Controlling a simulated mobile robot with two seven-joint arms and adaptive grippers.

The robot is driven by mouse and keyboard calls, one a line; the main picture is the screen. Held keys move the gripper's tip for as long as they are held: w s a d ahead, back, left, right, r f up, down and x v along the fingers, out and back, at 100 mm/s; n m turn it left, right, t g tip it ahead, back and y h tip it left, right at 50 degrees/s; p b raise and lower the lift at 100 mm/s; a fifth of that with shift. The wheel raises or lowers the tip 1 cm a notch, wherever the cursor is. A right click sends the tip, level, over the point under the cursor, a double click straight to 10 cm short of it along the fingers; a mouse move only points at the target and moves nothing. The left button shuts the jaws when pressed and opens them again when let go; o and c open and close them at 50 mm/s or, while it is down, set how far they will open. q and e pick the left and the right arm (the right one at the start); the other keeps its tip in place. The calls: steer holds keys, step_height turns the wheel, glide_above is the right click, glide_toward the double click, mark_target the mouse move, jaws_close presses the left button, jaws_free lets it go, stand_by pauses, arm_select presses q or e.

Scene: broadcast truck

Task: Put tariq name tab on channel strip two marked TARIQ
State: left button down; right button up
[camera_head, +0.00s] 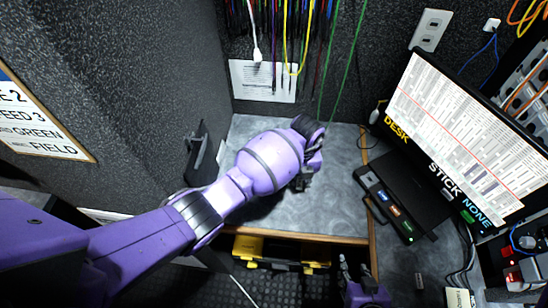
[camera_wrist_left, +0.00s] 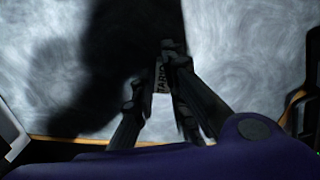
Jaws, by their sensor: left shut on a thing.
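My left gripper (camera_head: 303,181) reaches over the grey desk top from the left in the head view. In the left wrist view its dark fingers (camera_wrist_left: 166,66) are shut on the tariq name tab (camera_wrist_left: 160,78), a small dark piece with pale lettering that reads TARIQ. The tab appears held above the desk surface. A black unit with small lit labels (camera_head: 393,207) lies to the right of the gripper, in front of the monitor; its labels are too small to read. My right gripper (camera_head: 345,264) is at the bottom of the head view, its fingers too small to judge.
A monitor (camera_head: 470,125) with labels DESK, STICK and NONE stands at the right. Coloured cables (camera_head: 290,40) hang at the back wall above a paper sheet (camera_head: 264,82). A yellow and black case (camera_head: 280,254) sits below the desk's front edge. The desk (camera_head: 340,190) is mostly clear.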

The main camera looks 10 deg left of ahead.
arm_select(q)
steer(key=shift+w+d+f, duration=0.1)
steer(key=shift+w+f, duration=0.05)
steer(key=shift+f, duration=0.05)
steer(key=shift+f, duration=0.2)
steer(key=c, duration=1.7)
jaws_free()
steer(key=shift+c, duration=0.2)
steer(key=shift+r, duration=0.1)
